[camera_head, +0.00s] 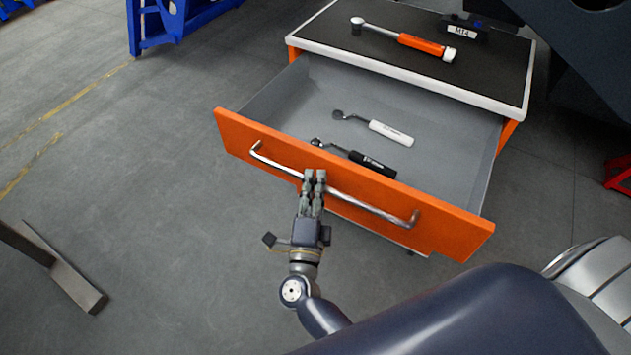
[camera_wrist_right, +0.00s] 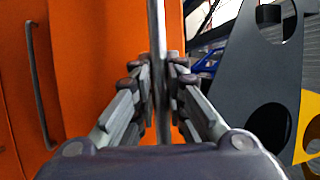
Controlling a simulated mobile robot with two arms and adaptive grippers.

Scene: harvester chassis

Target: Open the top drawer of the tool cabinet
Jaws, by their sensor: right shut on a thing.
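The tool cabinet (camera_head: 322,48) stands at the upper middle of the head view, with a black top and a white rim. Its top drawer (camera_head: 350,190) has an orange front and is pulled well out, showing the grey inside. A long metal handle (camera_head: 372,208) runs across the drawer front. My right gripper (camera_head: 314,178) is shut on the handle, left of its middle. In the right wrist view the handle bar (camera_wrist_right: 157,50) passes between the two fingers (camera_wrist_right: 160,85). My left gripper is not in view.
In the drawer lie a white-handled tool (camera_head: 390,132) and a black-handled tool (camera_head: 370,163). An orange-handled wrench (camera_head: 425,44) and a box labelled M14 (camera_head: 463,30) are on the cabinet top. A dark chassis part (camera_head: 575,30) stands close at right. Floor at left is mostly clear.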

